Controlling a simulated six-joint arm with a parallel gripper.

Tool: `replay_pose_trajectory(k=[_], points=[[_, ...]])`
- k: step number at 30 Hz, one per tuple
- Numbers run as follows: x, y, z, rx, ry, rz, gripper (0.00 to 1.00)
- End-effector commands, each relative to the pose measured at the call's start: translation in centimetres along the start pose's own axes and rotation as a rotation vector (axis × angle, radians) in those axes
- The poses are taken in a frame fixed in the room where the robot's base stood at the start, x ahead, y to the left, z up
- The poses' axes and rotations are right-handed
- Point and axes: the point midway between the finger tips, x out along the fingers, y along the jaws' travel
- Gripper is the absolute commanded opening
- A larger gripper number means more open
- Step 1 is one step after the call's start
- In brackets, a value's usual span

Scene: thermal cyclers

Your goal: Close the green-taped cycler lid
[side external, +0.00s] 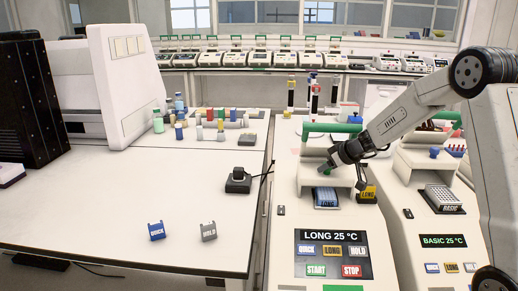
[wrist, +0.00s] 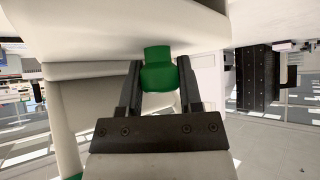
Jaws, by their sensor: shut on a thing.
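The cycler with the green lid knob (side external: 326,169) stands in the middle of the side view, and its screen (side external: 325,236) reads LONG 25 °C. Its pale lid (side external: 313,176) is raised, with a blue tube block (side external: 326,196) visible beneath its front edge. A green bar (side external: 333,127) runs across the top rear. My gripper (side external: 333,164) is at the lid's front, shut on the green knob. In the wrist view the knob (wrist: 160,76) sits between the two dark fingers of my gripper (wrist: 160,82), under the pale lid surface. The fingers partly hide the knob in the side view.
A second cycler reading BASIC 25 °C (side external: 443,241) stands close on the right, with a blue knob (side external: 434,153) and a white tube block. A yellow LONG tag (side external: 367,193) lies beside the blue block. The left bench (side external: 120,215) is mostly clear at its front.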

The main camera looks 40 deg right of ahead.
Motion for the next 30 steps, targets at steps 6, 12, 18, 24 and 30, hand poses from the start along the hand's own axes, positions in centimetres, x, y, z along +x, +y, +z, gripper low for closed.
replay_pose_trajectory(k=[6, 12, 18, 24, 30], points=[[-1.9, -2.6, 1.7, 0.001, 0.002, -0.001, 0.00], [-3.0, -4.2, 2.9, 0.000, 0.002, 0.000, 0.00], [-3.5, -4.9, 3.4, 0.000, 0.003, 0.000, 0.00], [-3.6, -5.1, 3.5, -0.002, 0.002, -0.003, 0.00], [-3.6, -5.2, 3.6, -0.002, 0.000, -0.005, 0.58]])
